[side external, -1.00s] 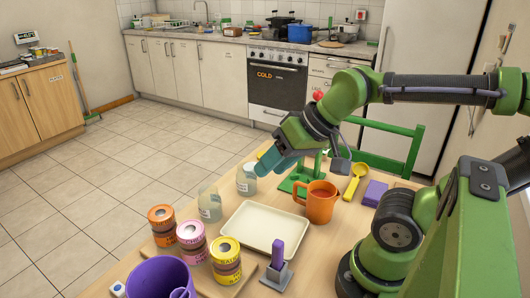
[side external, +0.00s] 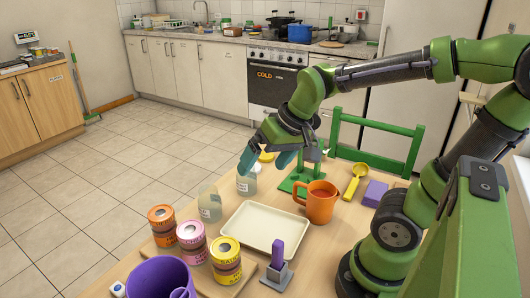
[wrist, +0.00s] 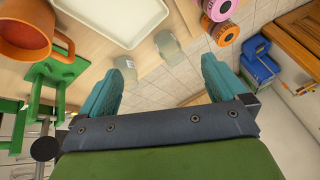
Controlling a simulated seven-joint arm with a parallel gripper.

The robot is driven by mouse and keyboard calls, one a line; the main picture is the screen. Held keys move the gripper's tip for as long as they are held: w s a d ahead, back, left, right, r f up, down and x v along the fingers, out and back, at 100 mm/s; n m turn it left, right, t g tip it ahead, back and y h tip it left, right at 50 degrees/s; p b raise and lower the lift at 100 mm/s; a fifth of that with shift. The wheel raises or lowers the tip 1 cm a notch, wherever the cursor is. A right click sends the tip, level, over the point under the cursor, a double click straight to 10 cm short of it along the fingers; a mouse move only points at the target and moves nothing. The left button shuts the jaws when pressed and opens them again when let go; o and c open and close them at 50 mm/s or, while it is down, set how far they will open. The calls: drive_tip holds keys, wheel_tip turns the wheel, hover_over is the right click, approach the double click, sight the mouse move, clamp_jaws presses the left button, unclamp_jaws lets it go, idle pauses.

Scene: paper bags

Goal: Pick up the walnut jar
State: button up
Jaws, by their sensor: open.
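Two clear glass jars with pale labels stand near the table's far-left edge; the labels are too small to read, so I cannot tell which is the walnut jar. One jar (side external: 246,184) stands by the green stand, and it also shows in the wrist view (wrist: 125,66). The other jar (side external: 209,207) stands left of the tray, and it shows in the wrist view (wrist: 167,46) too. My gripper (side external: 266,164) is open and empty, with teal fingers pointing down, above and just beside the first jar. In the wrist view, my gripper (wrist: 164,66) has both jars between and beyond its fingers.
A cream tray (side external: 233,238), an orange mug (side external: 320,203) and a green stand (side external: 293,187) are close by. Several stacked tins, including pink ones (side external: 191,236), stand at front left near a purple bucket (side external: 160,278). A yellow scoop (side external: 355,181) lies right.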

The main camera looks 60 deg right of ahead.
sight(247, 179)
drive_tip(key=w+d+f+g+h, duration=0.1)
drive_tip(key=w+d+f+h, duration=0.25)
drive_tip(key=w+d, duration=0.65)
drive_tip(key=shift+y, duration=0.25)
drive_tip(key=x, duration=0.7)
drive_tip(key=s+d+x, duration=0.1)
drive_tip(key=x, duration=0.3)
drive_tip(key=shift+w+f, duration=0.1)
drive_tip(key=shift+f, duration=0.1)
drive_tip(key=shift+d+x, duration=0.2)
drive_tip(key=shift+x, duration=2.65)
drive_tip(key=shift+r, duration=0.1)
drive_tip(key=c, duration=1.2)
drive_tip(key=shift+o, duration=0.2)
